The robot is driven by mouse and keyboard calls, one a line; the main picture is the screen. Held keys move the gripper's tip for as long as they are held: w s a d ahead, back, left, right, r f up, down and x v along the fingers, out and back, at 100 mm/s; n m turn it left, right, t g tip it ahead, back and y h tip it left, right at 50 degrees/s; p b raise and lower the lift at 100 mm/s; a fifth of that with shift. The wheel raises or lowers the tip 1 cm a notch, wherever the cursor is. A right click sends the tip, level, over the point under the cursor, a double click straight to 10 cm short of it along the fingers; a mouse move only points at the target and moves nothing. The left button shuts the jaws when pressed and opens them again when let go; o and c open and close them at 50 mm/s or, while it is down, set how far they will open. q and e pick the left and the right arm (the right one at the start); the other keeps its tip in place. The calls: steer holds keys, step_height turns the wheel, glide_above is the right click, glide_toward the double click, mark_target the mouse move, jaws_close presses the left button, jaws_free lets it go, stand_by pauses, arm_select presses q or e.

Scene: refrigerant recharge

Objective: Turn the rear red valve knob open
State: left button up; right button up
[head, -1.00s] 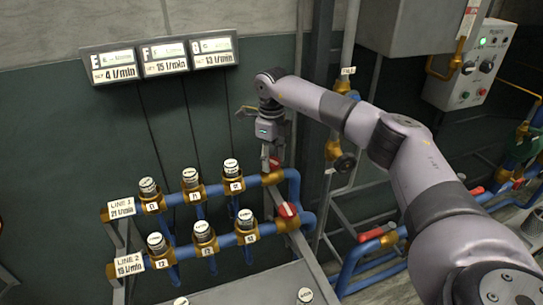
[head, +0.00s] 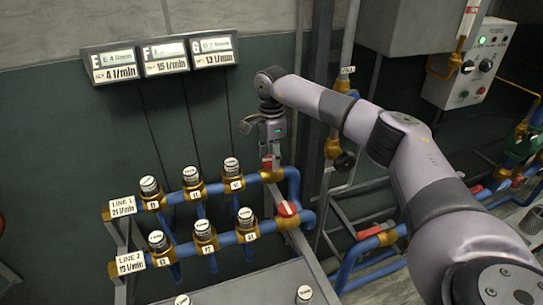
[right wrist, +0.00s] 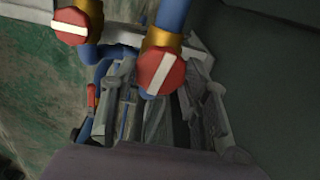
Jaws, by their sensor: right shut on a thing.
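The rear red valve knob (head: 267,163) sits at the right end of the upper blue pipe, LINE 1. My right gripper (head: 269,153) comes down on it from above and hides part of it. In the right wrist view the same red knob with a white diagonal stripe (right wrist: 161,72) lies between the fingers of my right gripper (right wrist: 160,95), which is shut on it. The front red knob (head: 287,209) at the end of LINE 2 is free; it also shows at the upper left of the right wrist view (right wrist: 77,25). My left gripper is not in view.
Several capped brass valves (head: 194,187) stand along the two blue pipes to the left. Display panels (head: 164,57) hang on the wall above. A dark post (head: 315,100) rises behind my right arm. A control box (head: 468,70) is at the upper right.

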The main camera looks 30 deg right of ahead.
steer(key=shift+w+r+n, duration=0.1)
steer(key=shift+n, duration=0.7)
steer(key=o, duration=1.1)
steer(key=shift+o, duration=0.2)
steer(key=shift+r, duration=0.2)
step_height(320, 180, up, 12)
steer(key=shift+f, duration=0.25)
